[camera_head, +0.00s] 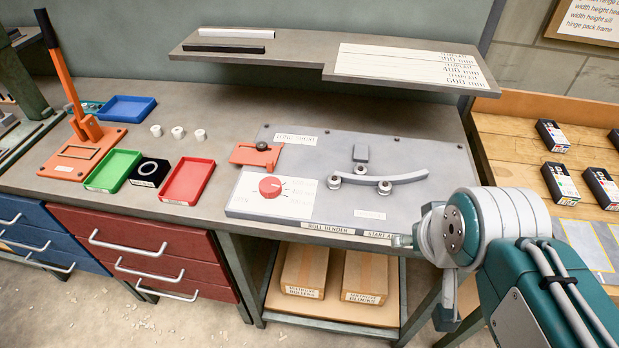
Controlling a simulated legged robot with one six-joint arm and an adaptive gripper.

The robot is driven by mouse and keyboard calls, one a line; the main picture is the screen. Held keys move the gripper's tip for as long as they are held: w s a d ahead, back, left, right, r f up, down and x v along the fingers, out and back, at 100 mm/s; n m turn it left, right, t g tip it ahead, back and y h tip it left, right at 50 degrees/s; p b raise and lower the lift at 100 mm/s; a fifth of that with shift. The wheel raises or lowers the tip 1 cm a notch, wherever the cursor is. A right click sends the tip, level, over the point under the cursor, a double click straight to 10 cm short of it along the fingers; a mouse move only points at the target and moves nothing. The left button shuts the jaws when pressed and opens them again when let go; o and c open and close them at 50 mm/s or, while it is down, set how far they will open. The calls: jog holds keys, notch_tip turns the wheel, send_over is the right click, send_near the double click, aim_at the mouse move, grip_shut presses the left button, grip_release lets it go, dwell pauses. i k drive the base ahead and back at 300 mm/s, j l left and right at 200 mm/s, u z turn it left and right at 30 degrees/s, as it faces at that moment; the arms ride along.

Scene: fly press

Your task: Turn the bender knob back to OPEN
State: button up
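The red round knob (270,187) sits on a white label plate (250,202) at the left front of the grey bender panel (330,214). A small light mark shows by its right edge. The print around it is too small to read, so I cannot tell which position it points to. A curved grey bar (395,180) lies against rollers (334,182) on the panel, right of the knob. My arm reaches in from the lower right, and its visible joints are well right of the knob. I cannot make out my gripper's fingers.
An orange block with a black knob (262,146) stands just behind the red knob. Left are a red tray (188,182), a green tray (113,171) and an orange lever press (85,130). A raised shelf (300,56) overhangs the bench's back. Space over the panel's front left looks clear.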

aim_at(270, 187)
jog(key=i+u, duration=0.1)
jog(key=u, duration=0.8)
